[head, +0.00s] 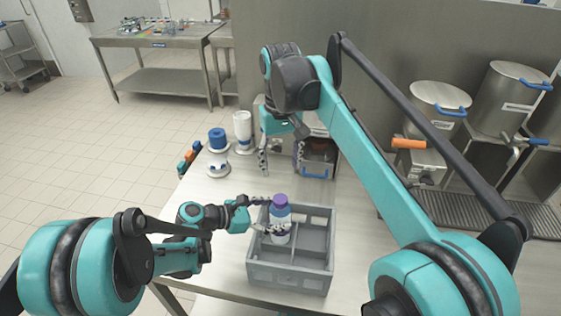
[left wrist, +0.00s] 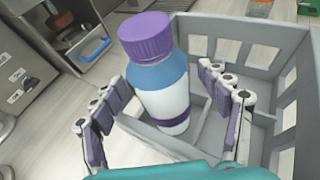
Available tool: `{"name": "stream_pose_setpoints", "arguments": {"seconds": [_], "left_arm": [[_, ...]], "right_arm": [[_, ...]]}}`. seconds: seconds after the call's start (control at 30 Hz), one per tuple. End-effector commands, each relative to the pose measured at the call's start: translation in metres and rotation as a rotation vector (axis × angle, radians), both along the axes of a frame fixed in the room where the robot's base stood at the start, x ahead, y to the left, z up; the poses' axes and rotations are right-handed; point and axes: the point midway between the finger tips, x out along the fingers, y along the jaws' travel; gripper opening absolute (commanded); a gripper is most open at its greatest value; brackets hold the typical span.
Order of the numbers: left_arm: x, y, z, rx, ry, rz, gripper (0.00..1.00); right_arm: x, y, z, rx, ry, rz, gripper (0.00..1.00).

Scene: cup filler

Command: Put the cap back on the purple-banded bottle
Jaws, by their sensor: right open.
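The purple-banded bottle (head: 281,214) stands in a back compartment of the grey divided crate (head: 290,276). It has a blue shoulder, a white body and a purple band low down. A purple cap (head: 280,199) sits on its top; in the left wrist view the cap (left wrist: 146,37) looks level on the bottle (left wrist: 162,92). My left gripper (head: 264,215) reaches in from the left, its fingers on both sides of the bottle. They look spread, with small gaps beside it. My right gripper (head: 281,162) is open and empty behind the crate, pointing down.
A blue-topped white item (head: 217,140) and a white cylinder (head: 242,126) stand at the back left of the table. A box with a blue handle (head: 316,171) stands behind the crate. Metal pots with taps (head: 440,105) line the right side.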

Motion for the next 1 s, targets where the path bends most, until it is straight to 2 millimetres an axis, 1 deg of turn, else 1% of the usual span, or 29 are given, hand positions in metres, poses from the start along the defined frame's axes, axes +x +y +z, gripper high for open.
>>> {"name": "stream_pose_setpoints", "arguments": {"seconds": [0.3, 0.43, 0.57, 0.8, 0.9, 1.0], "left_arm": [[0.000, 0.001, 0.000, 0.000, 0.000, 0.001, 0.81], [-0.004, 0.010, 0.004, 0.000, 0.000, 0.002, 0.81], [-0.012, 0.031, 0.014, 0.000, 0.000, 0.005, 0.81], [-0.031, 0.075, 0.033, 0.000, 0.000, 0.004, 0.81], [-0.037, 0.088, 0.039, 0.000, 0.001, 0.004, 0.81], [-0.041, 0.097, 0.043, 0.000, 0.000, 0.002, 0.81]], "right_arm": [[0.000, 0.000, 0.000, 0.000, 0.000, 0.000, 0.58], [0.000, 0.000, 0.000, 0.000, 0.000, 0.000, 0.58], [0.000, 0.000, 0.000, 0.000, 0.000, 0.000, 0.58], [0.000, 0.000, 0.000, 0.000, 0.000, 0.000, 0.58], [0.000, 0.000, 0.000, 0.000, 0.000, 0.000, 0.58], [0.000, 0.000, 0.000, 0.000, 0.000, 0.000, 0.58]]}}
